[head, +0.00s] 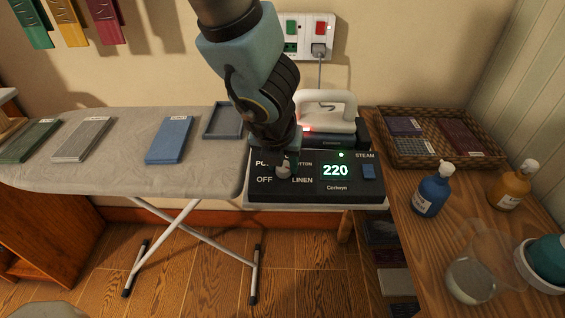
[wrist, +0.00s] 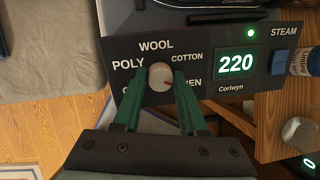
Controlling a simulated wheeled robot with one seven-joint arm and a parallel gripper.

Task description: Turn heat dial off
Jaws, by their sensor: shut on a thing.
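The heat dial (wrist: 160,75) is a small pale round knob on the black iron-station panel (head: 352,189). The words POLY, WOOL and COTTON and parts of OFF and LINEN surround it. A small reddish mark on its rim seems to face lower right, toward LINEN. The dial also shows in the head view (head: 284,172). My gripper (wrist: 160,79) has its green fingers on either side of the dial, shut on it. The green display (wrist: 236,64) reads 220, and a green light (wrist: 251,33) is lit above it. My gripper hides part of the labels.
A white iron (head: 328,106) stands behind the panel, with a red glow beside it. An ironing board (head: 110,135) with folded cloths is at left. A wicker tray (head: 390,158), a blue bottle (head: 432,192) and an orange bottle (head: 511,188) stand on the right counter.

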